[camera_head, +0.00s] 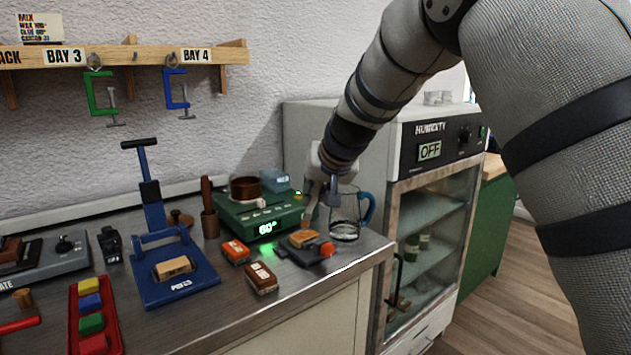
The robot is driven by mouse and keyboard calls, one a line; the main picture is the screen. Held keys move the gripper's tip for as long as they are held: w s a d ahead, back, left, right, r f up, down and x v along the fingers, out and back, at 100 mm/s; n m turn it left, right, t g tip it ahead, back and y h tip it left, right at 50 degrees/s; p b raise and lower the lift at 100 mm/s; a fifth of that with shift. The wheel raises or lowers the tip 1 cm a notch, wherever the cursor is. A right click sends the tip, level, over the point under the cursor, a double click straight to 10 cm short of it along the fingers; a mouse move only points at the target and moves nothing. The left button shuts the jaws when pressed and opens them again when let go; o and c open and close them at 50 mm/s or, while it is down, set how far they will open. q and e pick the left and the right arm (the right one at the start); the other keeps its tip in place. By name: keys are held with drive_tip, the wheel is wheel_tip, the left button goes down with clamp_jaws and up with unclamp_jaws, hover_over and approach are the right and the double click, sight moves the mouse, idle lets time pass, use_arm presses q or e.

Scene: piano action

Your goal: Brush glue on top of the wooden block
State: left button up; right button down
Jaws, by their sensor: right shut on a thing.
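A small wooden block (303,239) lies on a dark fixture (310,255) with an orange knob, near the right end of the bench. Another wooden block (173,267) sits on the base of a blue press. My right gripper (318,201) is over the dark fixture, shut on a slim tool that looks like a brush (306,220). The tool points down, its tip just above or touching the block on the fixture; I cannot tell which. A brown pot (245,188) sits on a green heater (262,218) reading 60°. My left gripper is out of view.
A glass jug (345,228) with a blue handle stands close behind my right gripper. Orange and brown small blocks (261,277) lie left of the fixture. The blue press (178,285) and a red tray (74,318) stand further left. A humidity cabinet (412,165) is at right.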

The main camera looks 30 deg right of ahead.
drive_tip(key=shift+f, duration=0.6)
idle(0.6)
drive_tip(key=shift+d, duration=0.95)
drive_tip(key=shift+a, duration=1.05)
drive_tip(key=shift+r, duration=3.5)
drive_tip(key=shift+d, duration=0.1)
